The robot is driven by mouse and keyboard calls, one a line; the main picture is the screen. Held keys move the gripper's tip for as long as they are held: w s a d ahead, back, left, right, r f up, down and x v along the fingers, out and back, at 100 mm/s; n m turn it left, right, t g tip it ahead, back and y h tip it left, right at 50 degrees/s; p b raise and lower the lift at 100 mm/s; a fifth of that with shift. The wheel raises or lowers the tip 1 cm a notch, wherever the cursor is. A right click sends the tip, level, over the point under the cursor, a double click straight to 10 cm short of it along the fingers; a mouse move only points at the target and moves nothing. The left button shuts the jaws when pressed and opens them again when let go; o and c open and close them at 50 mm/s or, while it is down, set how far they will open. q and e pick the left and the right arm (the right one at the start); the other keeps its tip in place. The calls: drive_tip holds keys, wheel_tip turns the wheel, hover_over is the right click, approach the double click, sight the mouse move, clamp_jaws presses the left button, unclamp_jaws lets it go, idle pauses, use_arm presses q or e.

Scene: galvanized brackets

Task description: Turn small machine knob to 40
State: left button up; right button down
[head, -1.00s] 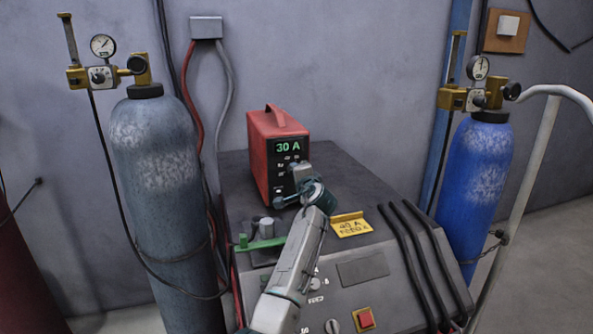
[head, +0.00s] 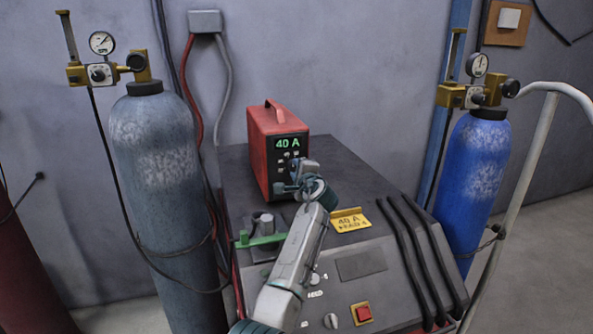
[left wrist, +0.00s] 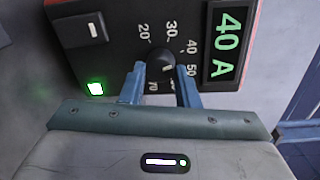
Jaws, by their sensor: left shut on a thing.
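The small red machine (head: 262,150) stands on top of the large grey machine, and its green display (head: 288,142) reads 40 A. The display reads 40 A in the left wrist view (left wrist: 229,45) as well. Its dark round knob (left wrist: 160,66) sits beside a printed scale from 20 to 70. My left gripper (left wrist: 160,88) is shut on the knob, with one blue finger on each side. In the head view my left gripper (head: 294,172) covers the knob. My right gripper is not in view.
A yellow card (head: 350,221) marked 40 A lies on the large grey machine (head: 350,185). A green-handled clamp (head: 262,240) is left of my arm. Black handles (head: 415,255) run along the right. Gas cylinders stand at left (head: 160,200) and right (head: 478,180).

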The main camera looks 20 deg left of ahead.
use_arm(q)
drive_tip(key=shift+f, duration=0.1)
drive_tip(key=o, duration=1)
drive_tip(key=shift+d, duration=0.1)
drive_tip(key=b+v, duration=0.4)
drive_tip(key=v, duration=0.6)
drive_tip(key=shift+s+d, duration=0.2)
drive_tip(key=shift+s, duration=0.1)
